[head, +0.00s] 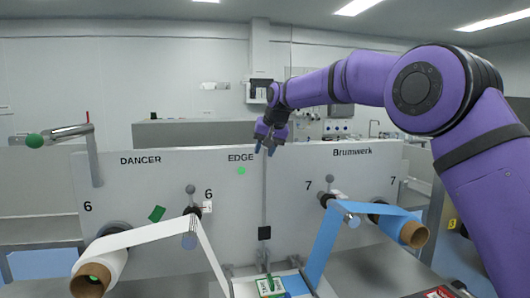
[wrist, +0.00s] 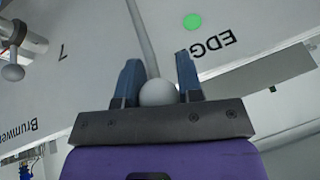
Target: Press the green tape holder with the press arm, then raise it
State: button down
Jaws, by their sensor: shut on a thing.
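My gripper (head: 264,148) is in front of the upper edge of the white panel, near the word EDGE. In the wrist view, my gripper (wrist: 160,84) has its two blue fingers on either side of a grey ball knob (wrist: 157,93), shut on it. The knob is the end of the press arm, a thin grey rod (head: 264,190). The rod stands upright in the head view and runs down to a black block (head: 264,233). The green tape holder (head: 268,287) appears as a small green and white piece at the bottom middle, partly cut off by the frame edge.
A white web (head: 150,236) comes from a roll on the left, and a blue web (head: 324,240) from a roll on the right. Knobbed levers (head: 190,190) stick out from the panel (head: 140,190).

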jog(key=shift+w+f, duration=0.1)
jog(key=shift+w, duration=0.3)
jog(key=c, duration=0.8)
grip_release()
jog(key=shift+a, duration=0.1)
jog(key=v, duration=1)
jog(key=shift+s+r, duration=0.1)
jog(key=shift+r, duration=0.3)
